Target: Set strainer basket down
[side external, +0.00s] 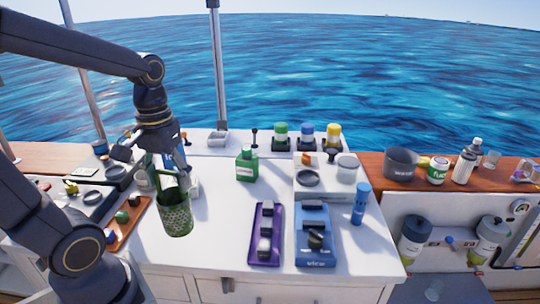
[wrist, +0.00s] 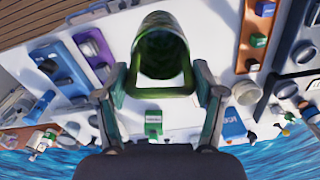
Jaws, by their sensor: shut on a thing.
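The green strainer basket (side external: 175,218) hangs below my gripper (side external: 165,165) at the left part of the white counter in the side external view. Its perforated wall shows there, and I cannot tell whether its bottom touches the counter. In the wrist view the strainer basket (wrist: 160,50) shows its open round mouth and dark inside. My gripper (wrist: 160,90) is shut on the basket's rim or handle loop, one finger at each side. The exact contact is partly hidden in the side view.
A green bottle (side external: 247,165), a purple tray (side external: 266,233) and a blue tray (side external: 315,235) stand to the right on the white counter (side external: 220,230). An orange-brown tray (side external: 128,222) lies close to the left. Bare counter lies between the basket and the purple tray.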

